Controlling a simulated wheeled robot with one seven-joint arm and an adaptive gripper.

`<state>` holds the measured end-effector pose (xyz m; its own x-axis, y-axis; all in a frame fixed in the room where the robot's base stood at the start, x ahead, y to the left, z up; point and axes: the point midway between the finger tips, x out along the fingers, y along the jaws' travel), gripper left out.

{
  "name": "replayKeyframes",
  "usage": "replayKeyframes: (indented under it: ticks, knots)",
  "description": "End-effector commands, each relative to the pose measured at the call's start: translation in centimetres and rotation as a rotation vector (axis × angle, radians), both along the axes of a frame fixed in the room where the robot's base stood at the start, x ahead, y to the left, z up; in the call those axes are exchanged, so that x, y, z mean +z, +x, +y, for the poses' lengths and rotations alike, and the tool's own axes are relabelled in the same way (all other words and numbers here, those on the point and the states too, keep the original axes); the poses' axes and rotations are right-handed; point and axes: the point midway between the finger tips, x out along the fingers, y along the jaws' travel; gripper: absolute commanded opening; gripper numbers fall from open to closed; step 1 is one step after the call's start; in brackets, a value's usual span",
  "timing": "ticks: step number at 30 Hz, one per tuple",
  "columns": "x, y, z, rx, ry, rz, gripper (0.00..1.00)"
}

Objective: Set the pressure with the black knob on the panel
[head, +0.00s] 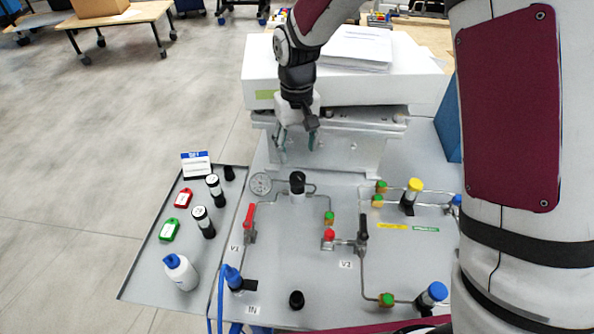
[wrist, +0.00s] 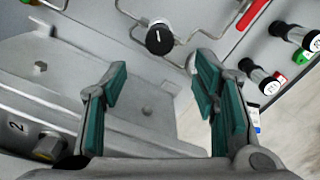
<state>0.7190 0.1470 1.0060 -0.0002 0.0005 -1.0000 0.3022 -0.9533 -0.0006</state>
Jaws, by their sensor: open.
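The black knob (head: 297,179) stands on the panel (head: 290,255), to the right of a round pressure gauge (head: 260,184). In the wrist view the black knob (wrist: 160,39) has a white line on its top and lies beyond the fingertips, near the upper middle. My gripper (head: 297,138) is open and empty, above the grey metal block behind the panel. In the wrist view my gripper (wrist: 160,78) shows teal finger pads spread apart, with no contact on the knob. The gauge's reading is too small to tell.
A red-handled valve (head: 250,220) is left of the knob, and a black-handled valve (head: 363,230) is to its right. The grey block (head: 345,150) stands close behind the knob.

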Motion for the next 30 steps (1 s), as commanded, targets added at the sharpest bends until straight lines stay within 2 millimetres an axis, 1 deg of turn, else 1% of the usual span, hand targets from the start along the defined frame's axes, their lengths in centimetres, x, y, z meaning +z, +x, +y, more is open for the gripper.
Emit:
replayKeyframes:
  ticks: [1, 6, 9, 13, 18, 27, 28, 29, 30]
  knots:
    - [-1.1, -0.2, 0.0, 0.000, -0.002, 0.006, 0.54]
    - [-4.5, -0.2, 0.0, 0.001, -0.002, 0.005, 0.54]
    - [-6.2, -0.2, 0.0, 0.000, -0.002, 0.005, 0.54]
    - [-7.9, -0.1, 0.0, 0.001, -0.002, 0.002, 0.54]
    - [-9.0, -0.1, 0.0, 0.001, -0.001, 0.001, 0.54]
    - [-9.3, 0.0, 0.0, 0.000, -0.001, -0.001, 0.54]
    - [-9.3, 0.0, 0.0, 0.000, -0.001, -0.001, 0.52]
    - [-9.3, 0.0, 0.0, 0.000, -0.001, -0.001, 0.45]
    - [-9.3, 0.0, 0.0, 0.000, -0.001, -0.001, 0.36]
